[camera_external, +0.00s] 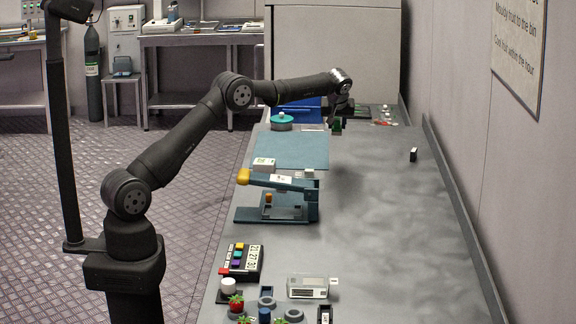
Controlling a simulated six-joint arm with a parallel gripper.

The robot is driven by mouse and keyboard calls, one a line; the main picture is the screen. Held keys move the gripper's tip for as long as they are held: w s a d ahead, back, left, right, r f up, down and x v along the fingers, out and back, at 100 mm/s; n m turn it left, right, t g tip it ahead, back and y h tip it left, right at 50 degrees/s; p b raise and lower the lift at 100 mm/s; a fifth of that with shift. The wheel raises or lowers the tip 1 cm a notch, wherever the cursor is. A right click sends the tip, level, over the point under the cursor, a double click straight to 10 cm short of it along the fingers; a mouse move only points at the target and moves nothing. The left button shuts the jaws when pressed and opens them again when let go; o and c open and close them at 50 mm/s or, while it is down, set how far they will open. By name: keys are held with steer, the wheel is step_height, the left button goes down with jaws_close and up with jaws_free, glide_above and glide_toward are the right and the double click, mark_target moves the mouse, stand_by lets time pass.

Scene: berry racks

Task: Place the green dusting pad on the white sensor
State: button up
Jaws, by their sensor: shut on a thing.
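My gripper (338,116) is over the far part of the grey bench, pointing down. It is shut on a small dark green thing, which looks like the green dusting pad (337,126). The pad shows just below the fingers and seems clear of the bench, though the gap is hard to judge. I cannot tell for certain which thing is the white sensor. A white box (264,163) sits by the near edge of the blue mat.
The blue-grey mat (290,150) lies left of my gripper, with a teal round pot (282,121) and a blue bin (298,110) behind it. A lever press (278,200) stands nearer. A timer (240,260), a white device (308,287) and strawberries (236,303) are in front. The right side is mostly clear.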

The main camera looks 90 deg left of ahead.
steer(key=shift+d+r, duration=0.35)
steer(key=s+d+r, duration=0.3)
steer(key=s+d, duration=1.6)
steer(key=s, duration=0.1)
glide_above(264, 161)
step_height(264, 161, down, 6)
steer(key=shift+f, duration=2.1)
